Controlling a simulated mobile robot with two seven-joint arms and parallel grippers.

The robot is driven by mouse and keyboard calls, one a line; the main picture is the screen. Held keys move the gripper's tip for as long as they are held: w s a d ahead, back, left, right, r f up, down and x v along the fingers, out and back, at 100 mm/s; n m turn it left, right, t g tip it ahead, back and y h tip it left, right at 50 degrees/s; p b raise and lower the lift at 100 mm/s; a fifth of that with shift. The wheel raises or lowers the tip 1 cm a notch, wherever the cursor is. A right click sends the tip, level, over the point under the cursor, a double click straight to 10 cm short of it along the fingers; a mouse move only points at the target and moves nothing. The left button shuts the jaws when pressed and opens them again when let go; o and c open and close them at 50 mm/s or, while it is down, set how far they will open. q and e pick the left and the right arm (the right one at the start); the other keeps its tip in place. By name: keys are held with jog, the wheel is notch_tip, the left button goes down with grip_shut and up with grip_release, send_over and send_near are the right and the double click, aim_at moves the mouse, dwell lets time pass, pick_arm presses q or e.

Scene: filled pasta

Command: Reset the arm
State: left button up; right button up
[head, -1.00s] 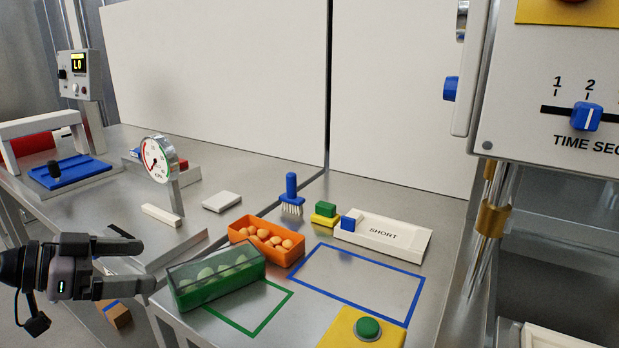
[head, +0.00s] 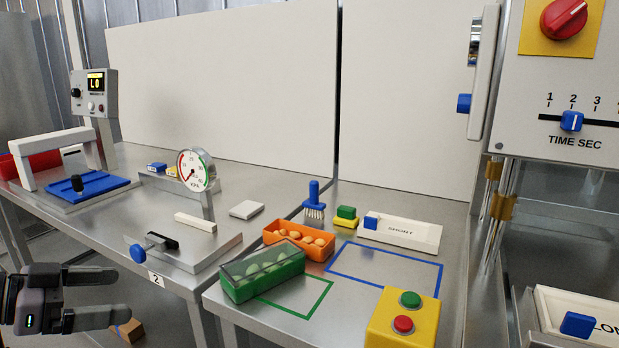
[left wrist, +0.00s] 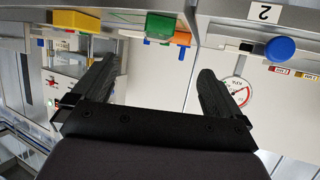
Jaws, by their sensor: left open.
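My left gripper (head: 108,297) is at the lower left of the head view, in front of the metal table's edge. Its two dark fingers are apart with nothing between them. In the left wrist view the open fingers (left wrist: 155,85) point toward the table edge, with the green box (left wrist: 160,24) and the blue knob (left wrist: 280,47) beyond them. My right gripper shows in neither view.
The green box (head: 262,284) of filled pasta stands on the table beside the orange box (head: 271,238). A yellow button box (head: 385,325) is at the front. A gauge (head: 195,170) and a blue knob (head: 138,253) are to the left. The blue-outlined area (head: 385,268) is empty.

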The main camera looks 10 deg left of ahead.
pick_arm(q)
notch_tip(320, 180, down, 18)
jog(key=s+d+n+y+p, duration=0.2)
jog(key=s+n+y+p, duration=0.1)
jog(key=n+y+p, duration=0.15)
jog(key=s+d+f+y+p, duration=0.1)
jog(key=s+d+f, duration=0.2)
jog(key=s+d, duration=0.2)
jog(key=s+d+f+n+y+p, duration=0.1)
jog(key=s+d+f, duration=0.3)
jog(key=d, duration=0.5)
jog(key=shift+s+f+p, duration=0.3)
jog(key=shift+s+p, duration=0.35)
jog(key=shift+s, duration=0.25)
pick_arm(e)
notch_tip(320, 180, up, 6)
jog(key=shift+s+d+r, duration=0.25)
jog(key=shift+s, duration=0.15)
pick_arm(q)
jog(key=shift+n+y, duration=0.25)
